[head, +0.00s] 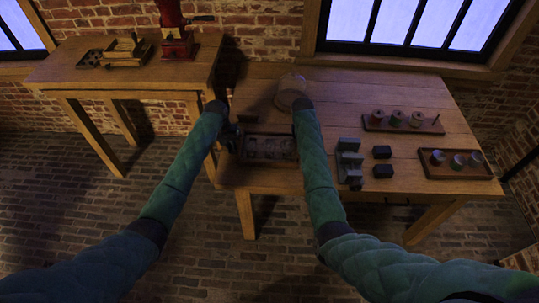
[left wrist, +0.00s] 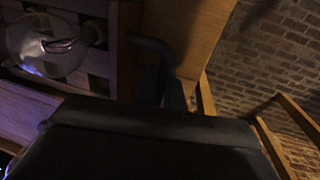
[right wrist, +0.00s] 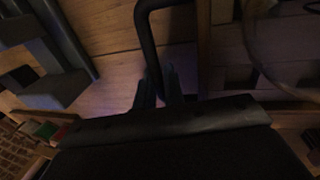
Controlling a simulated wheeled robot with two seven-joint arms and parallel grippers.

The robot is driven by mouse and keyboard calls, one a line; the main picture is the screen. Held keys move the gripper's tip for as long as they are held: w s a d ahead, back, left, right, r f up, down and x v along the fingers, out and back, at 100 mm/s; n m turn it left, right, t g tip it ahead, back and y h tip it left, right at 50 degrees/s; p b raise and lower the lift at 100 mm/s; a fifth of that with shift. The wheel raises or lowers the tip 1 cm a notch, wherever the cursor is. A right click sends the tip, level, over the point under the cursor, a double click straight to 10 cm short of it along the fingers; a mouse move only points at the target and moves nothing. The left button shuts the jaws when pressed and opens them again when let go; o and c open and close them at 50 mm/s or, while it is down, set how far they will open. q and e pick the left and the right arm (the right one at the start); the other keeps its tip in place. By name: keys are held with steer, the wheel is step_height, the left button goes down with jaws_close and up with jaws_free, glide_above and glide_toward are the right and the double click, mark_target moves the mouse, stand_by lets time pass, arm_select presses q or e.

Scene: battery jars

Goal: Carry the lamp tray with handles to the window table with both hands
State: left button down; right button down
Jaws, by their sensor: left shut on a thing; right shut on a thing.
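The lamp tray (head: 268,160) is a dark wooden tray with compartments, at the left front of the right-hand table (head: 340,100) under the large window. Clear glass pieces show in it; one glass bulb (left wrist: 45,45) shows in the left wrist view. My left gripper (head: 231,131) is shut on the tray's left handle, a dark bar (left wrist: 150,45). My right gripper (right wrist: 160,88) is shut on the opposite dark handle (right wrist: 145,30). In the head view my right forearm hides most of that gripper. I cannot tell whether the tray touches the tabletop.
Right of the tray are grey blocks (head: 349,160), black cubes (head: 382,152), a spool rack (head: 402,123) and a jar tray (head: 458,163). A round glass-like object (head: 292,92) stands behind. The left table (head: 130,75) holds a red grinder (head: 176,35).

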arm_select(q)
steer(key=c, duration=1.5)
jaws_free()
arm_select(e)
steer(key=c, duration=1.5)
jaws_free()
arm_select(q)
steer(key=shift+r, duration=0.1)
arm_select(e)
steer(key=shift+a+r, duration=0.1)
steer(key=shift+r, duration=0.35)
arm_select(q)
step_height(320, 180, up, 12)
steer(key=a, duration=0.2)
steer(key=shift+f, duration=0.25)
arm_select(e)
steer(key=v, duration=1.1)
arm_select(q)
steer(key=shift+w, duration=0.1)
arm_select(e)
steer(key=shift+f, duration=0.1)
